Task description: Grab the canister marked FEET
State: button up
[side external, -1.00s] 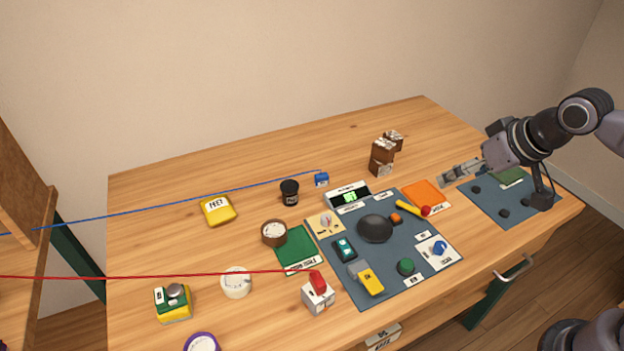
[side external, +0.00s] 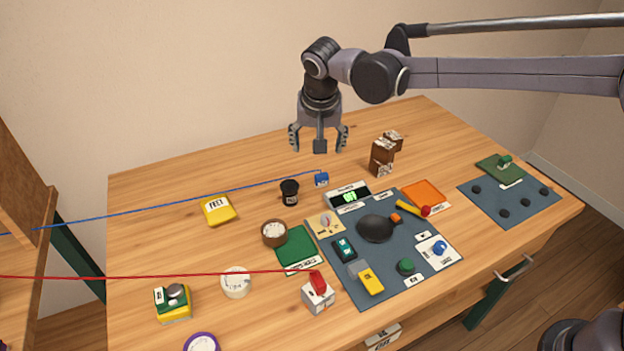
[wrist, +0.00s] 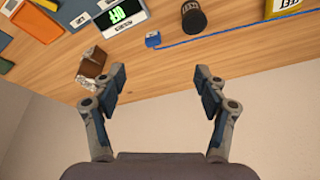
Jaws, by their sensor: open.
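A black canister (side external: 289,192) with a light label stands upright on the table, left of the small blue box. In the wrist view the black canister (wrist: 193,18) is at the top, right of centre; its lettering is too small to read for sure. A yellow block (side external: 218,211) with a white label, perhaps also reading FEET, lies farther left. My gripper (side external: 318,142) points down, open and empty, above the back part of the table. It is above and to the right of the canister, clear of it. In the wrist view my gripper (wrist: 160,80) has nothing between its fingers.
A small blue box (side external: 321,180) with a blue cable is close to the canister's right. Brown foil-topped packs (side external: 383,155) stand farther right. A round brown container (side external: 274,233) is in front of the canister. Bare table lies behind and left of the canister.

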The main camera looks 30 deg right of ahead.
jog(key=m, duration=0.2)
send_near(289, 185)
jog(key=a, duration=0.1)
jog(key=shift+h, duration=0.4)
jog(key=x, duration=0.5)
jog(key=shift+f, duration=0.2)
jog(key=shift+d+x, duration=0.2)
jog(key=shift+x, duration=2.5)
jog(key=c, duration=1.2)
